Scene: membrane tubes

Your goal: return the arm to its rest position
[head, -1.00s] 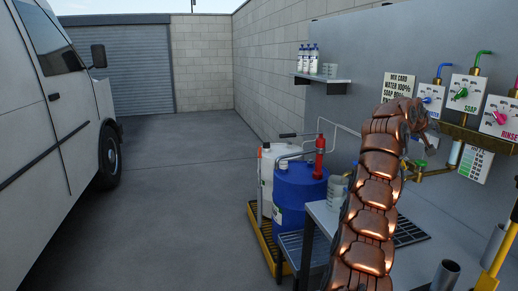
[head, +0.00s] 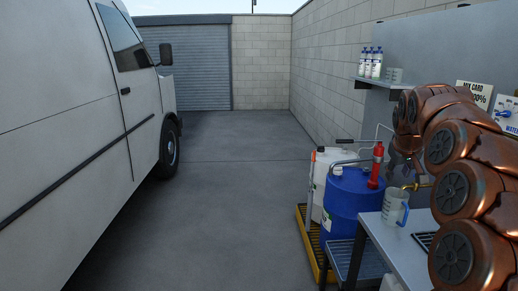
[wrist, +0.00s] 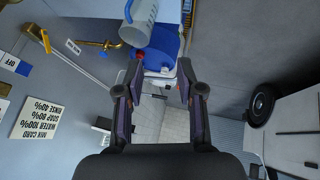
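My copper-coloured arm (head: 462,165) fills the right side of the head view, curved over with its end hanging down. My gripper (head: 402,172) is at that end, above and partly in front of the bench area, near a clear measuring jug (head: 394,208). In the wrist view my gripper (wrist: 160,84) has its two dark fingers apart with nothing between them. The jug (wrist: 140,24) shows beyond the fingertips in that view, apart from them.
A blue drum (head: 352,207) with a red pump (head: 376,165) stands left of the bench (head: 408,250), beside a white drum (head: 322,170). A shelf (head: 378,82) holds bottles. A white van (head: 75,120) is at left. The floor (head: 225,200) between is clear.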

